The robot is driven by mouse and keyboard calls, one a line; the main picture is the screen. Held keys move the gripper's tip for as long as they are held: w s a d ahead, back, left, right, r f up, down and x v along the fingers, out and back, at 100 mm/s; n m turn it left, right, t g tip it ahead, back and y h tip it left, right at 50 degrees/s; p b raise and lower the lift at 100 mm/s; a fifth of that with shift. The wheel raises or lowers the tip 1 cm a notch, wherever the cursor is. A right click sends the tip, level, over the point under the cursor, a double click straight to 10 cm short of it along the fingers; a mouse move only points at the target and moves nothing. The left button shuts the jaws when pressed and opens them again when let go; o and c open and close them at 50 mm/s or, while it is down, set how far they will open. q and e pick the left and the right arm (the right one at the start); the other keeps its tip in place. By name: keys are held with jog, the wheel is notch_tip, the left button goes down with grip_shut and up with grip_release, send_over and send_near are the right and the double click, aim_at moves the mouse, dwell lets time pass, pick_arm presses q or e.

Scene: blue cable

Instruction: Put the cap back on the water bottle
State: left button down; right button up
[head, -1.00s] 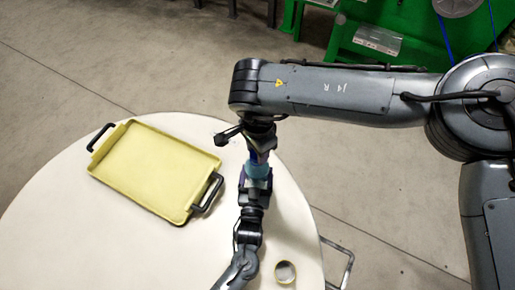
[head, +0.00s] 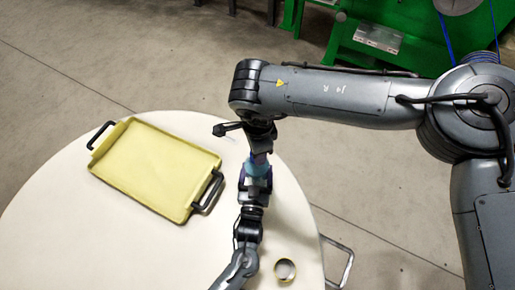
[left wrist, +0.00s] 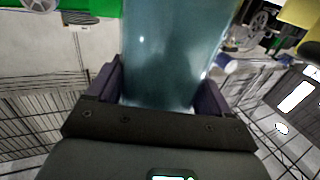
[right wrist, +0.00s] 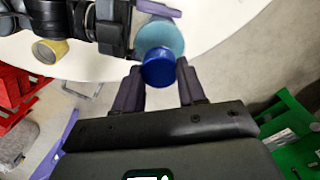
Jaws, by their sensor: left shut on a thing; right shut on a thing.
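My left gripper (left wrist: 157,100) is shut on the teal bottle (left wrist: 165,55), which fills the space between its fingers in the left wrist view. In the head view the bottle (head: 257,172) stands small above the table's right side, partly covered by the grippers. My right gripper (right wrist: 158,75) is shut on the blue cap (right wrist: 159,72), between its fingertips. In the right wrist view the cap lies in line with the bottle (right wrist: 163,36) and overlaps it. I cannot tell whether the cap touches the bottle's mouth; the grippers hide the joint in the head view.
A yellow tray (head: 150,169) with black handles lies on the round white table (head: 75,225), left of the arms. The table's front left is clear. Green equipment (head: 340,50) stands behind on the floor.

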jog(key=m, duration=0.5)
jog(key=shift+s, duration=0.1)
jog(key=m, duration=0.4)
jog(key=shift+m, duration=0.3)
jog(key=m, duration=0.4)
jog(key=shift+f+m, duration=0.1)
jog(key=shift+m, duration=0.2)
jog(key=m, duration=0.6)
jog(key=shift+a+m, duration=0.1)
jog(key=shift+m, duration=0.2)
jog(key=m, duration=0.8)
jog(key=shift+a, duration=0.1)
jog(key=m, duration=0.4)
jog(key=shift+m, duration=0.3)
jog(key=m, duration=0.5)
jog(key=shift+m, duration=0.3)
jog(key=o, duration=1)
